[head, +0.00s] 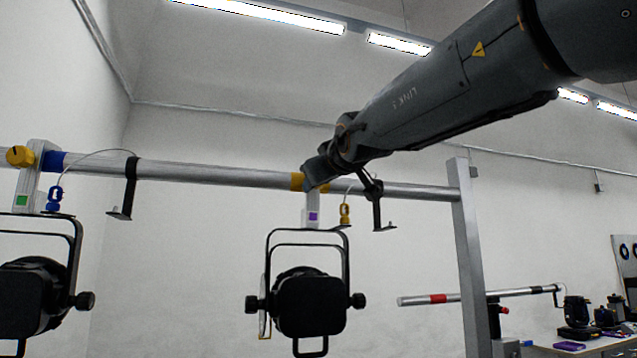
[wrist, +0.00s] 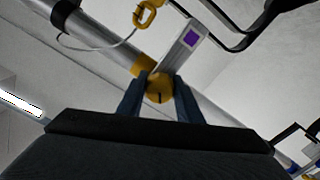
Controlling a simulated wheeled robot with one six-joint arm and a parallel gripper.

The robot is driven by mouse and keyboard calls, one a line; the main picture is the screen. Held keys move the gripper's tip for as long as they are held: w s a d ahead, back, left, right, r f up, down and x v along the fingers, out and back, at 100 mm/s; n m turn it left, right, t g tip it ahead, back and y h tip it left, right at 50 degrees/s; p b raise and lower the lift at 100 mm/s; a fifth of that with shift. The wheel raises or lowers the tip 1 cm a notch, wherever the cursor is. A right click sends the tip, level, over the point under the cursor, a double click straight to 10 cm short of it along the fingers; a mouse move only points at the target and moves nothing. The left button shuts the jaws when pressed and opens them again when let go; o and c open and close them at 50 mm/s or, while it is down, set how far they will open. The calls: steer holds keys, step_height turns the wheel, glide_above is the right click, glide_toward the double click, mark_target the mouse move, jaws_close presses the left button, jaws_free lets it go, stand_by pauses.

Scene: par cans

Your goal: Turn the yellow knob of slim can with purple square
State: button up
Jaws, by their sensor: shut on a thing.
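The slim can (head: 308,302) hangs in a black yoke from the rail. Its light clamp bears a purple square (head: 313,217), which also shows in the wrist view (wrist: 190,39). The yellow knob (wrist: 160,91) sits at the clamp's end, with a dark slot line on its face. My gripper (wrist: 159,82) is shut on the knob, one finger on each side.
The rail (head: 215,174) runs to a grey post (head: 467,250) at right. A yellow safety clip (head: 345,213) and black bracket (head: 377,205) hang close to the clamp. Another can (head: 35,300) with a green square (head: 22,200) hangs at left. Open air lies between the cans.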

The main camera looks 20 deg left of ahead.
steer(key=o, duration=1)
steer(key=shift+o, duration=0.2)
steer(key=b+v, duration=0.3)
steer(key=v, duration=0.4)
steer(key=shift+s+d, duration=0.2)
steer(key=shift+s, duration=0.15)
